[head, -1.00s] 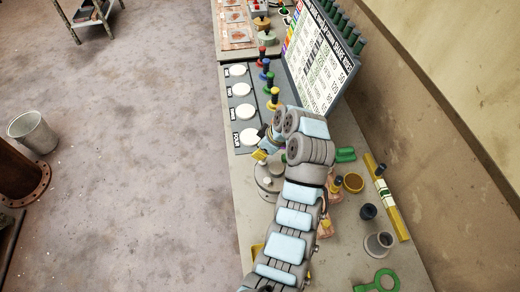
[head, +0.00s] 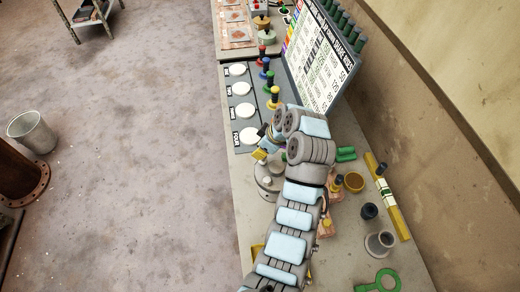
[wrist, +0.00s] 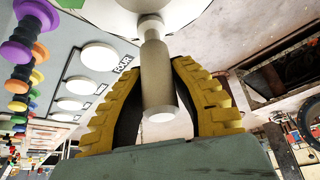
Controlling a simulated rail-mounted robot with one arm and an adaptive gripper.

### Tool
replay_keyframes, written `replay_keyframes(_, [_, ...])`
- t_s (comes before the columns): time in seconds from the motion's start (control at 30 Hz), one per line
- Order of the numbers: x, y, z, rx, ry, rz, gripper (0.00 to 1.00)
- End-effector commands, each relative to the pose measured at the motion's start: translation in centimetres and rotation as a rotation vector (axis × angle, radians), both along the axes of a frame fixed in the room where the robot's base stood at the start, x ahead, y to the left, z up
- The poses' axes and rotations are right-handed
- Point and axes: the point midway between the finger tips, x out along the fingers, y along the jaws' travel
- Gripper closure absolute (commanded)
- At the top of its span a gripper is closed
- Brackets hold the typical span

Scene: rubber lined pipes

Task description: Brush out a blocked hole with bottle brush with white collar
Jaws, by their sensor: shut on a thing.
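My gripper (wrist: 160,78) is shut on a pale beige cylindrical handle (wrist: 157,85) that stands between its yellow ribbed fingers in the wrist view. A whitish collar-like part (wrist: 150,24) shows at the handle's upper end, so this looks like the bottle brush. Its bristles are not visible. In the head view my gripper (head: 260,153) is over the bench, just beyond a round grey fixture (head: 266,186) that the arm partly covers. A large pale round surface (wrist: 195,14) lies beyond the handle in the wrist view. I cannot make out a blocked hole.
A panel with white discs (head: 243,111) and coloured knobbed pegs (head: 270,84) lies beyond the gripper. A printed board (head: 318,62) leans at the right. The floor at left is open.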

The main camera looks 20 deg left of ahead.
Motion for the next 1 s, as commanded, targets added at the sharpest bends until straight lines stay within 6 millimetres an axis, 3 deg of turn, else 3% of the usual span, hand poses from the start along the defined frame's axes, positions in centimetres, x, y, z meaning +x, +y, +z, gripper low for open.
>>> replay_keyframes(0.63, [0.0,0.0,2.5,0.000,0.000,0.000,1.00])
replay_keyframes(1.0, [0.0,0.0,2.6,0.000,-0.001,0.000,1.00])
